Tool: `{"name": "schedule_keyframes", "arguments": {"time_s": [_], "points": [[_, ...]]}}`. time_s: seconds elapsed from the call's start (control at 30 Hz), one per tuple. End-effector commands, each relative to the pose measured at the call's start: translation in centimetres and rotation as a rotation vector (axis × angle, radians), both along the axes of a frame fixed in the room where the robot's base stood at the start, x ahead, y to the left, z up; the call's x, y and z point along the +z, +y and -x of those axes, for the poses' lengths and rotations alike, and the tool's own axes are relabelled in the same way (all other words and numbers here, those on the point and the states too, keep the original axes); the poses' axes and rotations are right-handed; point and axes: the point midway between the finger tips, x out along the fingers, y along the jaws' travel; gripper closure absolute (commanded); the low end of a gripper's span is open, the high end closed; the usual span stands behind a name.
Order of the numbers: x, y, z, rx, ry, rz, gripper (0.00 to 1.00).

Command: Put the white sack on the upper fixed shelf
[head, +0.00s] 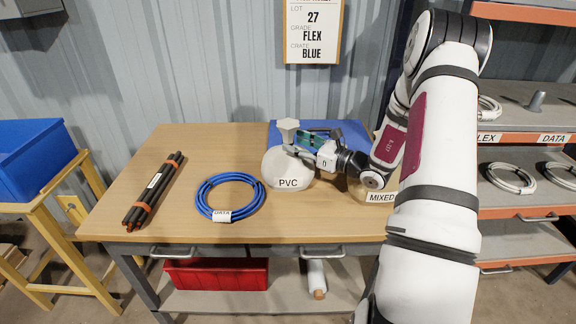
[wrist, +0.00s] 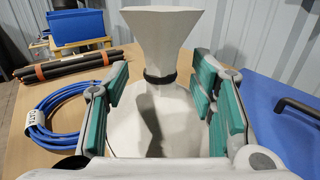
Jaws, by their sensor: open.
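A white sack labelled PVC (head: 287,183) stands upright on the workbench, with a narrow dark-banded neck and a flared top. It fills the middle of the wrist view (wrist: 160,125). My gripper (head: 305,140) is at its neck from the right. In the wrist view my gripper's (wrist: 158,85) teal-padded fingers are open on either side of the sack, with gaps visible. A second sack labelled MIXED (head: 379,197) is mostly hidden behind my arm. A rack at the right has an upper grey shelf (head: 518,118) with an orange edge labelled FLEX and DATA, partly hidden by my arm.
A blue cable coil (head: 230,211) and bundled black rods (head: 153,195) lie on the workbench (head: 215,145). A blue panel (head: 352,132) is behind my gripper. The rack's upper shelf holds a grey peg (head: 537,101) and a white coil; a lower shelf (head: 500,207) holds white coils.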

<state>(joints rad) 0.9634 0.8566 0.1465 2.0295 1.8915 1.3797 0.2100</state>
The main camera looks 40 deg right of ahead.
Motion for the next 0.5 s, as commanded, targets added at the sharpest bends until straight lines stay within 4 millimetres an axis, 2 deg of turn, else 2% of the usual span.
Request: {"name": "schedule_keyframes", "arguments": {"time_s": [0.2, 0.43, 0.47, 0.5], "points": [[0.0, 1.0, -2.9, 0.001, 0.000, 0.001, 0.49], [0.0, 1.1, -3.2, 0.000, 0.000, 0.001, 0.49], [0.1, 1.1, -3.2, 0.000, 0.000, 0.001, 0.51], [0.1, 1.1, -3.1, 0.000, 0.000, 0.001, 0.60]]}}
